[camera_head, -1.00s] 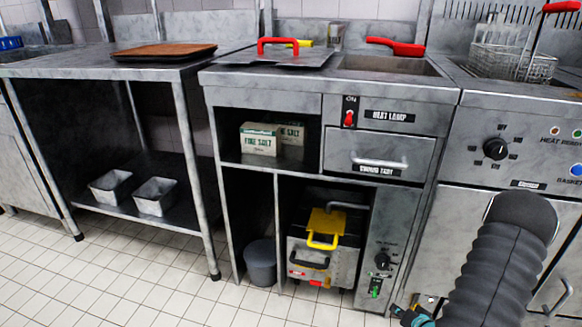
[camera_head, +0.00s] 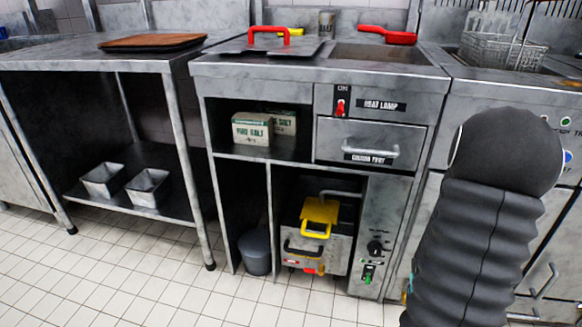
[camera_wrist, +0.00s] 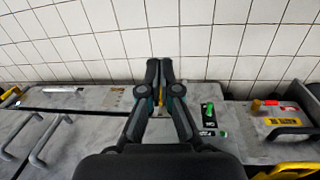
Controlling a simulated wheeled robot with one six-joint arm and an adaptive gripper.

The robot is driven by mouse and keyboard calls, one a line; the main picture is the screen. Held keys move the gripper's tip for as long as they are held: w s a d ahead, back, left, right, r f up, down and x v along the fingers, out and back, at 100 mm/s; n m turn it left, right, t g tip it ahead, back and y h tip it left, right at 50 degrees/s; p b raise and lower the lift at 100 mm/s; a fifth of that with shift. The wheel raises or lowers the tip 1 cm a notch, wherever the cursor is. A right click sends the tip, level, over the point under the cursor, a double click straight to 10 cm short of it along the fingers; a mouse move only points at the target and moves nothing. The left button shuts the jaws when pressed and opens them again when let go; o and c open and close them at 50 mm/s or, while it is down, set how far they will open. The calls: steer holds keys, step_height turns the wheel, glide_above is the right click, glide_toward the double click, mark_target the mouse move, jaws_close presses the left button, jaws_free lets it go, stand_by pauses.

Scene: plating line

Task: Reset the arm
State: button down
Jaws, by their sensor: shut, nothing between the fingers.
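My gripper (camera_wrist: 160,66) shows in the wrist view with its two dark fingers together, shut and empty. It points toward white tiles, with grey metal unit fronts around and below it. In the head view my black ribbed arm fills the lower right, and the gripper itself is not visible there. The arm stands in front of the right-hand cabinet and hides part of its front.
A steel counter (camera_head: 215,68) holds a red-handled lid (camera_head: 270,46) and a red-handled pan (camera_head: 388,36). A fryer basket (camera_head: 500,53) is at right. Below are a yellow-handled unit (camera_head: 320,217) and a grey bin (camera_head: 255,253). Tiled floor (camera_head: 110,270) is clear at left.

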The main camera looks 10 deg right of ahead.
steer(key=a+r+n+t+p, duration=0.1)
steer(key=a+r+n+t, duration=0.2)
steer(key=a+r, duration=1)
steer(key=s+a+r+n+t+y+p, duration=0.1)
steer(key=a+r+n+t, duration=0.2)
steer(key=a+r, duration=1.1)
step_height(320, 180, up, 7)
steer(key=shift+s+f, duration=0.1)
steer(key=shift+s, duration=0.15)
steer(key=shift+d, duration=0.1)
